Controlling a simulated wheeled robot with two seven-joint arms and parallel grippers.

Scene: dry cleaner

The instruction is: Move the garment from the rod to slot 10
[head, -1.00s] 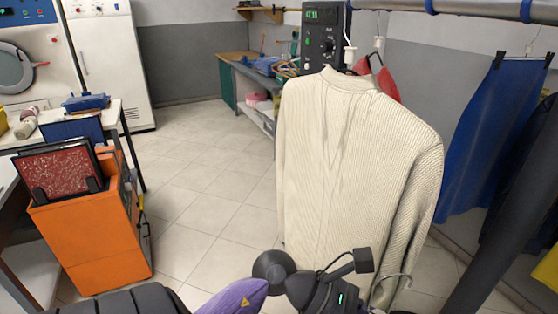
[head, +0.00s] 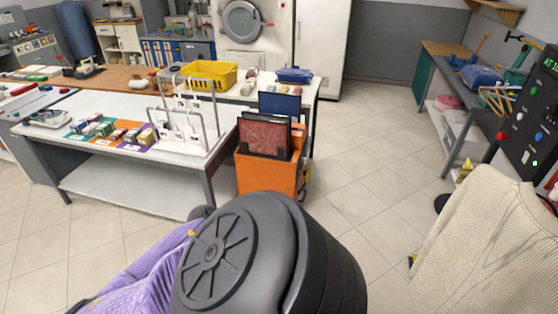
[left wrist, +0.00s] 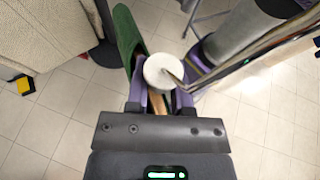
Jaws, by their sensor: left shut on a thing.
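In the left wrist view my left gripper (left wrist: 163,98) is shut on a hanger (left wrist: 160,106), with a round white disc (left wrist: 163,71) just in front of the fingers. A dark green garment (left wrist: 128,38) shows beside the fingers, apparently on this hanger; most of it is hidden. The head view shows my purple and black arm at the bottom, but neither gripper. A white rack (head: 185,128) with upright bars and small white tags stands on a table; its slot numbers are too small to read. The rod is out of the head view.
A cream knitted garment (head: 485,240) hangs at the right, near a black control panel (head: 530,130). Tiled floor is open between bin and garment.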

